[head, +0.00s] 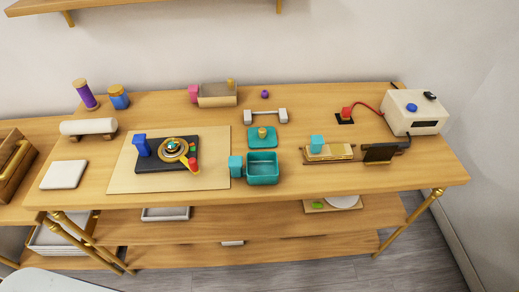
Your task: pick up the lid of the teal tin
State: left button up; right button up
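The teal tin (263,179) stands open on the table, right of the wooden board. Its lid appears to be the flat teal plate (253,143) lying just behind it, with a small gold knob (262,132) on top. The lid lies apart from the tin. A teal block (236,168) stands close against the left side of the tin. Neither of my grippers is in view, so their state does not show.
A white-ended bar stand (266,116) is behind the lid. A brass block with a teal piece (317,143) is to the right. A dark pad with a round dial (172,146) sits on the board (126,176) at left. Bare table lies at the front right.

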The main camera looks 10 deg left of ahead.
aim_at(258, 137)
jog(key=i+l+u, duration=0.1)
jog(key=l, duration=0.2)
jog(key=i+l, duration=0.15)
jog(key=l, duration=0.15)
jog(key=i+l+u, duration=0.15)
jog(key=l, duration=0.15)
jog(key=i+l+u, duration=0.1)
jog(key=l, duration=0.25)
